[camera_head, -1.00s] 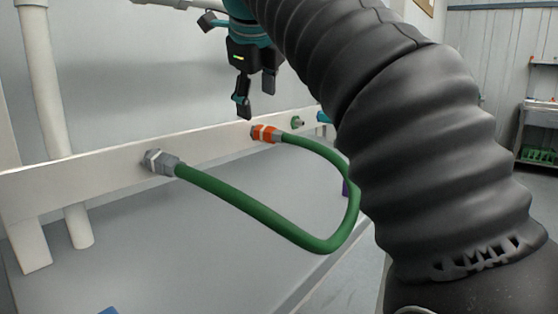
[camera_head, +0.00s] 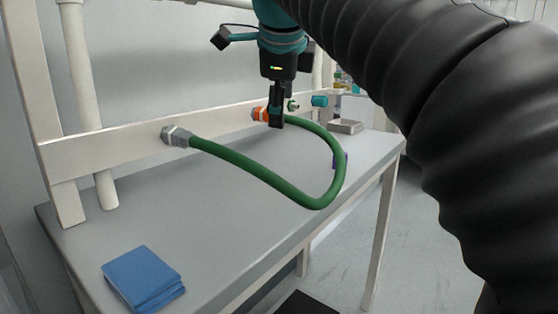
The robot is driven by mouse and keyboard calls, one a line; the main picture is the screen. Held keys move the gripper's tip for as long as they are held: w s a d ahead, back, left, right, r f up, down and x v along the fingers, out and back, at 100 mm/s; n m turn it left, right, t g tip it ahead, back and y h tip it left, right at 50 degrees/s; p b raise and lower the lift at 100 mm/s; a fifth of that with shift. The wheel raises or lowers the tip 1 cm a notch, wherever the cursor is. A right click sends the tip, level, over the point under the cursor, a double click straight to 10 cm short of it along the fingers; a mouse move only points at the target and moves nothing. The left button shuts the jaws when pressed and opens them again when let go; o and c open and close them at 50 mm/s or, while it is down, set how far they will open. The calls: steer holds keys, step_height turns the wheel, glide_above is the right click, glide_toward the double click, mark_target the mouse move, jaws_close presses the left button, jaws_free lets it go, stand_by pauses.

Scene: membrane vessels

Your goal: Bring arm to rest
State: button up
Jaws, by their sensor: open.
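My gripper (camera_head: 277,122) hangs from the arm and points down, in front of the white rail near the orange coupling. It is open; its fingers overlap in this view and nothing shows between them. A green hose (camera_head: 290,190) runs in a loop from a grey metal fitting (camera_head: 177,136) on the left of the rail to the orange coupling (camera_head: 261,114), which the fingers partly cover. I cannot tell whether the fingers touch the hose. My black ribbed arm fills the right of the view.
The white rail (camera_head: 100,150) spans above a grey table (camera_head: 220,230). A stack of blue cloths (camera_head: 143,278) lies at the front left. A teal fitting (camera_head: 319,101) and a metal tray (camera_head: 346,127) are further right. A purple item (camera_head: 341,160) is partly hidden behind the hose.

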steer(key=s+d+f+n, duration=0.5)
steer(key=s+f+n, duration=0.1)
steer(key=f, duration=0.5)
steer(key=s+d+f+n+g, duration=0.1)
steer(key=s+d+f+n, duration=0.4)
steer(key=f, duration=0.7)
steer(key=s+d+f+n, duration=0.5)
steer(key=s+f+n, duration=0.4)
steer(key=s+f, duration=0.1)
steer(key=shift+s+d+f, duration=0.15)
steer(key=shift+d+f, duration=0.05)
steer(key=shift+f, duration=0.7)
